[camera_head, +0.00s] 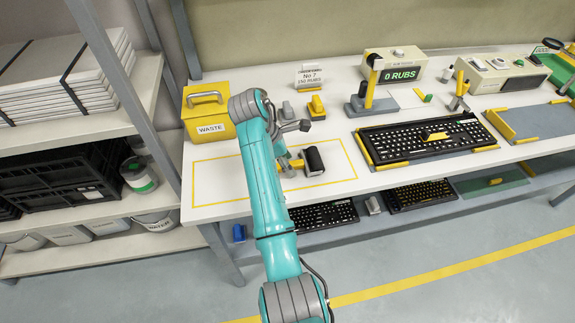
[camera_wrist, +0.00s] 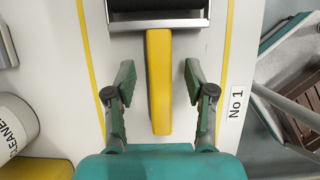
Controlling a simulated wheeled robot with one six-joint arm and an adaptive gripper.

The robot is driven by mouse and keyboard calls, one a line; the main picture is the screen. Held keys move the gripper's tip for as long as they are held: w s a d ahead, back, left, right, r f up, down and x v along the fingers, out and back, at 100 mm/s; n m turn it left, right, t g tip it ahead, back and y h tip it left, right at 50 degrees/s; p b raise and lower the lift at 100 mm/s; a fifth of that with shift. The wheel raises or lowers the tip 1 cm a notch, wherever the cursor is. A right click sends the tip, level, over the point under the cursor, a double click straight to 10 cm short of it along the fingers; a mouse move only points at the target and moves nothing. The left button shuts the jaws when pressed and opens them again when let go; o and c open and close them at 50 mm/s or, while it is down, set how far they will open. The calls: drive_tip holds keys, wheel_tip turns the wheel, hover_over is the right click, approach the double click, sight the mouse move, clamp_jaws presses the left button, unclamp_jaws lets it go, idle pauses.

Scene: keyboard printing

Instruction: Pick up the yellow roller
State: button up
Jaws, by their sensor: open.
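The yellow roller has a yellow handle (camera_wrist: 159,100) and a dark drum in a grey metal frame (camera_wrist: 155,22) in the wrist view. The drum also shows in the head view (camera_head: 314,160), lying inside the yellow-outlined area of the white table (camera_head: 345,188). My gripper (camera_wrist: 158,80) is open, with one finger on each side of the handle and a visible gap on both sides. In the head view my gripper (camera_head: 290,165) is low over the outlined area, just left of the drum. My arm hides most of the handle there.
A yellow WASTE box (camera_head: 208,128) stands left of my arm. Small grey and yellow blocks (camera_head: 316,106) stand behind it. A black keyboard (camera_head: 420,140) and the 0 RUBS counter (camera_head: 398,75) are to the right. A white CLEANER container (camera_wrist: 15,125) is at left in the wrist view.

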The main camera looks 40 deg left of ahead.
drive_tip(key=shift+f, duration=0.2)
drive_tip(key=shift+c, duration=0.2)
clamp_jaws()
